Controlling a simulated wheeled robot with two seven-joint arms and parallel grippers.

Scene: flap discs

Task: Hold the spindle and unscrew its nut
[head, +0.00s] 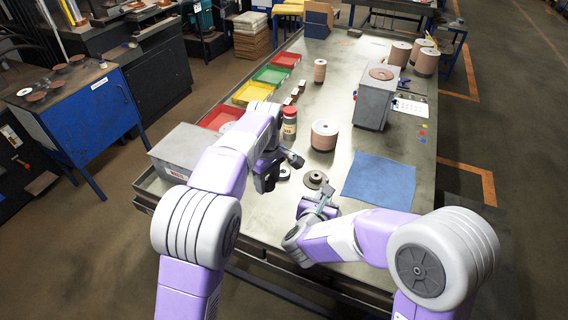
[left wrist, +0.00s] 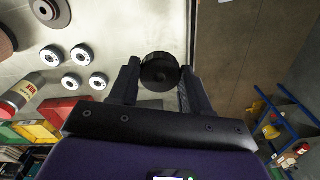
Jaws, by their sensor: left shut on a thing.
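My left gripper (head: 268,180) is above the near part of the table. In the left wrist view its two fingers (left wrist: 158,88) are shut on a black, round piece with a ribbed rim, which looks like the nut (left wrist: 160,72). In the head view the gripper hides this piece. A dark grey round piece with a raised centre, perhaps the spindle's base (head: 316,180), sits on the table to the right of the left gripper. My right gripper (head: 323,200) is just in front of it, and I cannot tell whether they touch or whether its fingers are open.
White rings with dark centres (left wrist: 80,54) lie near the left gripper. A red-capped jar (head: 289,122) and a brown disc stack (head: 323,136) stand behind. A blue cloth (head: 380,181) lies right, a grey box (head: 374,98) stands back right, and coloured bins (head: 252,93) line the left edge.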

